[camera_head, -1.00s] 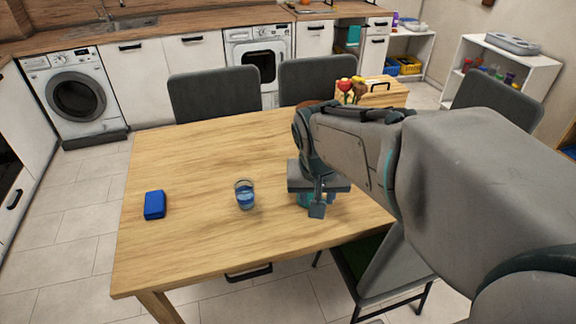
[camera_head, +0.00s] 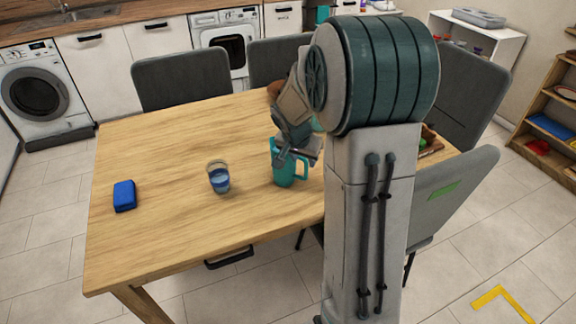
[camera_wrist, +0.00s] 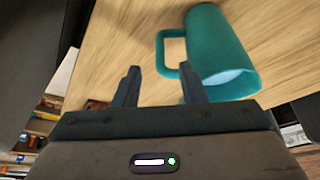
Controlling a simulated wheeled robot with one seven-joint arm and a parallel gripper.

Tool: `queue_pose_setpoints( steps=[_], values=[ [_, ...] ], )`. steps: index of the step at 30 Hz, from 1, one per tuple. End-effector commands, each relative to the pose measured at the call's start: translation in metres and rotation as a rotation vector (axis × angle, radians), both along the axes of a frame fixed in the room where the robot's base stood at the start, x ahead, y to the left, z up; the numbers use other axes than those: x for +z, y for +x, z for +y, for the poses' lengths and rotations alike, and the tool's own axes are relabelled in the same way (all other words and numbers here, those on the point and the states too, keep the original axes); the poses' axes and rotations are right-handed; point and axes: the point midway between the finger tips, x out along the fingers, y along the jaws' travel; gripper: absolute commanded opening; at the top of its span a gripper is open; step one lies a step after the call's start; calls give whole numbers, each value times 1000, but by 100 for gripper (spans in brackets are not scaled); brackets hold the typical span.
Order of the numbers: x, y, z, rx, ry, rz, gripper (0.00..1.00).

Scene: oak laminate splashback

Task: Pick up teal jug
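The teal jug (camera_head: 283,174) stands upright on the wooden table, right of a glass of blue liquid. In the wrist view the jug (camera_wrist: 222,45) lies beyond the fingers, with its handle (camera_wrist: 163,55) ahead of the gap between them. My gripper (camera_wrist: 158,86) is open and nothing shows between its fingers. The right finger overlaps the jug's edge in the picture; I cannot tell whether they touch. In the head view my gripper (camera_head: 301,155) is at the jug's upper right and hides part of it.
The glass (camera_head: 219,178) stands close left of the jug. A blue block-like item (camera_head: 124,196) lies farther left on the table (camera_head: 170,220). Grey chairs (camera_head: 183,82) stand along the far side, and another (camera_head: 448,195) at the right. The table's left half is mostly clear.

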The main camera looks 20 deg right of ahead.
Motion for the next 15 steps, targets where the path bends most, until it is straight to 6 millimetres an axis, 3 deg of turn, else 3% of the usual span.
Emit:
queue_pose_setpoints(
  steps=[8,15],
  values=[
    [-20,5,-6,1,1,2,38],
    [-52,14,-15,0,1,4,38]
  ],
)
